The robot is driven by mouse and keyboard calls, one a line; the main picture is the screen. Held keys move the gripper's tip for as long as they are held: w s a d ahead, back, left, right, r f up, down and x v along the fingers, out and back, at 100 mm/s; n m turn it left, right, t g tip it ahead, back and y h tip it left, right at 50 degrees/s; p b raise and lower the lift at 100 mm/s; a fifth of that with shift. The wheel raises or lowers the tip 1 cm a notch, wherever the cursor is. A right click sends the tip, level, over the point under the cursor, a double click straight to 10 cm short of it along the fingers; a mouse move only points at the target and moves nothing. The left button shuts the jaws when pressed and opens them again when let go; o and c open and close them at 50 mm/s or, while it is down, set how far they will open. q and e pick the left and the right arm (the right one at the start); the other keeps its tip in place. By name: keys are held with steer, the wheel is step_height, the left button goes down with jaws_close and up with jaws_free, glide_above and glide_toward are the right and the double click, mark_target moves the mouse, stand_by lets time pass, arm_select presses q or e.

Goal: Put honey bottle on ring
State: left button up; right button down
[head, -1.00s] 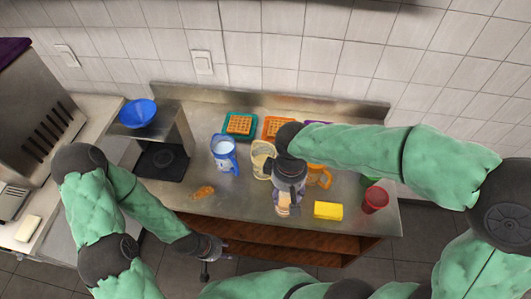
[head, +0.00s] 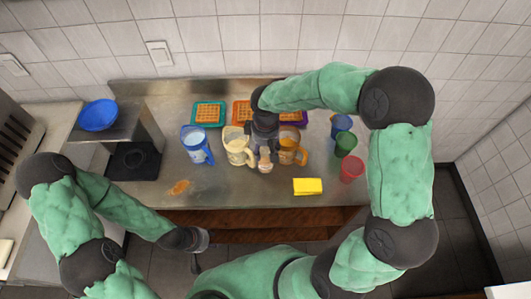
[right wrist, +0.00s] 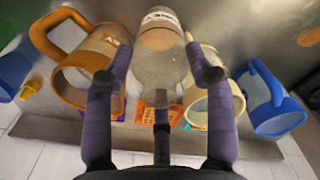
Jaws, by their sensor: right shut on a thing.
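The honey bottle (right wrist: 160,65) is clear and empty-looking or pale, with a dark-lettered label, in the right wrist view. My right gripper (right wrist: 160,50) is shut on it, with purple fingers around its body. In the head view the bottle (head: 265,160) shows below my right gripper (head: 265,140), between the cream pitcher and the orange mug. Whether its base touches the counter I cannot tell. An orange-brown patch (head: 179,188), possibly the ring, lies on the counter at front left. My left gripper (head: 200,240) is at the counter's front, its fingers unclear.
A blue pitcher (head: 196,146), cream pitcher (head: 237,150) and orange mug (head: 289,151) stand close around the bottle. Waffle trays (head: 208,113) line the back. The front-left counter around the patch is clear.

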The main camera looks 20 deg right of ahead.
steer(key=shift+w+d+f, duration=0.15)
steer(key=shift+w+f, duration=0.2)
steer(key=shift+f, duration=1.6)
steer(key=shift+f+b, duration=0.2)
steer(key=shift+b, duration=0.2)
steer(key=shift+c, duration=2.1)
jaws_free()
steer(key=shift+r, duration=0.1)
